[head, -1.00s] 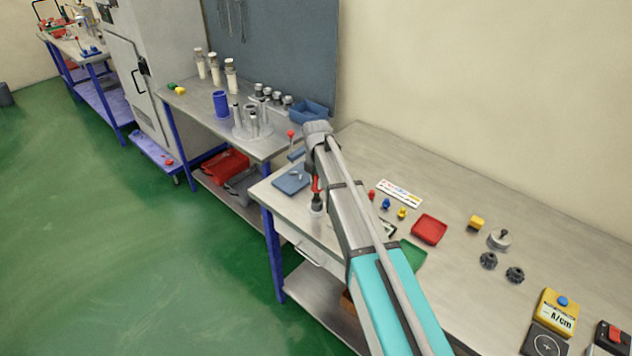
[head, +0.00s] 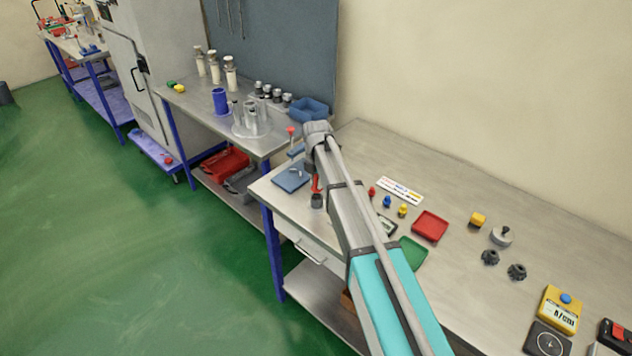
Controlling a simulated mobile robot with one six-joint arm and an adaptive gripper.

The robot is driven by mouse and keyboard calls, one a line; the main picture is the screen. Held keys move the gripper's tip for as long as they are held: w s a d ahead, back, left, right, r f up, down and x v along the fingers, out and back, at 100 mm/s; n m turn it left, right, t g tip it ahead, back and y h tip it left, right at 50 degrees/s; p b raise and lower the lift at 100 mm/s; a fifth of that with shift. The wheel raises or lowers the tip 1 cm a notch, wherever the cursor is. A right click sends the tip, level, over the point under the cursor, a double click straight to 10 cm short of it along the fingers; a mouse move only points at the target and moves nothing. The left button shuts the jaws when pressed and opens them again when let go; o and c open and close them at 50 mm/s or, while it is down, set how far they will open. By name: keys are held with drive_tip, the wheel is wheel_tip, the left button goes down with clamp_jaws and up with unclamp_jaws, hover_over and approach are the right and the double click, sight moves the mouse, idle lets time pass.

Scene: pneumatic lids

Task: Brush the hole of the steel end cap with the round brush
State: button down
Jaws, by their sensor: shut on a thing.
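My arm reaches from the bottom of the head view over the near bench, and its wrist hangs over the bench's left part. My gripper (head: 314,172) is below the wrist, small and largely hidden by the arm. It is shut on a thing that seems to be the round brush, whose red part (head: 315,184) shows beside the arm. A dark grey round piece (head: 316,201) is right under the red part; I cannot tell whether they touch. A steel-grey round part with a dark knob (head: 501,236) lies at the right. I cannot tell which part is the end cap.
A blue-grey plate (head: 291,180) lies left of the gripper. A red tray (head: 430,227), a green tray (head: 412,253) and two dark knobbed parts (head: 490,257) lie to the right. A red-topped stick (head: 291,130) stands behind.

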drive_tip(key=shift+r+p, duration=0.75)
drive_tip(key=shift+r, duration=0.15)
drive_tip(key=shift+f, duration=0.1)
drive_tip(key=shift+f+b, duration=0.95)
drive_tip(key=shift+b, duration=0.1)
drive_tip(key=shift+r, duration=0.1)
drive_tip(key=shift+r+p, duration=0.95)
drive_tip(key=shift+p, duration=0.1)
drive_tip(key=shift+f, duration=0.1)
drive_tip(key=shift+f+b, duration=0.95)
drive_tip(key=shift+b, duration=0.1)
drive_tip(key=shift+r, duration=0.1)
drive_tip(key=shift+r+p, duration=3.45)
drive_tip(key=shift+p, duration=0.1)
